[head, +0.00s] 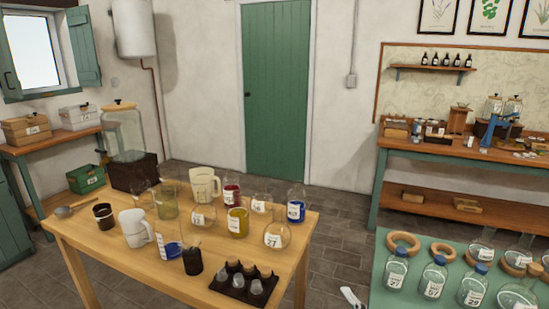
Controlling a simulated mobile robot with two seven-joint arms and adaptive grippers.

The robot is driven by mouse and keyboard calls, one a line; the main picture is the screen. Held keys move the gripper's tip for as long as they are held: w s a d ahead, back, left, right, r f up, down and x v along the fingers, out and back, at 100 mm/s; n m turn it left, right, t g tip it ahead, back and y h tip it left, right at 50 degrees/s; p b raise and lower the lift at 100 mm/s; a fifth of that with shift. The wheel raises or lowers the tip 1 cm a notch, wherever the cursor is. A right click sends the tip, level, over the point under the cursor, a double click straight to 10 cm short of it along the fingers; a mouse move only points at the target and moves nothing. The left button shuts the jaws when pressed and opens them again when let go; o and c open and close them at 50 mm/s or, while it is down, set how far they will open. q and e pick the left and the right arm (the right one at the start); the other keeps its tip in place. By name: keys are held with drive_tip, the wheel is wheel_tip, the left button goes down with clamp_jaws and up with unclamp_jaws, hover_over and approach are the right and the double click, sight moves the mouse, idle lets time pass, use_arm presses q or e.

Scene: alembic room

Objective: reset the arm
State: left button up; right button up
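Neither of my grippers can be made out in the head view. A small pale piece shows at the bottom edge between the two near tables; I cannot tell whether it is part of one of my arms. The task names no object besides the arm.
A wooden table (105,262) holds jugs, beakers, bottles, flasks and a dark rack (243,287). A green table (383,268) at right carries labelled flasks and cork rings. A workbench (450,152) stands behind it. Tiled floor (340,235) is clear before the green door (275,90).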

drive_tip(key=s+d+f+n+g+h, duration=0.1)
drive_tip(key=s+d+f+n+g, duration=0.2)
drive_tip(key=s+f+n, duration=0.6)
drive_tip(key=s+d+f+n+g+h, duration=0.2)
drive_tip(key=s+f+n+g, duration=0.2)
drive_tip(key=s+f+n, duration=0.6)
drive_tip(key=f+n, duration=0.1)
drive_tip(key=n, duration=0.5)
drive_tip(key=shift+s+d+f, duration=0.25)
drive_tip(key=shift+d+f, duration=0.1)
drive_tip(key=shift+d, duration=0.05)
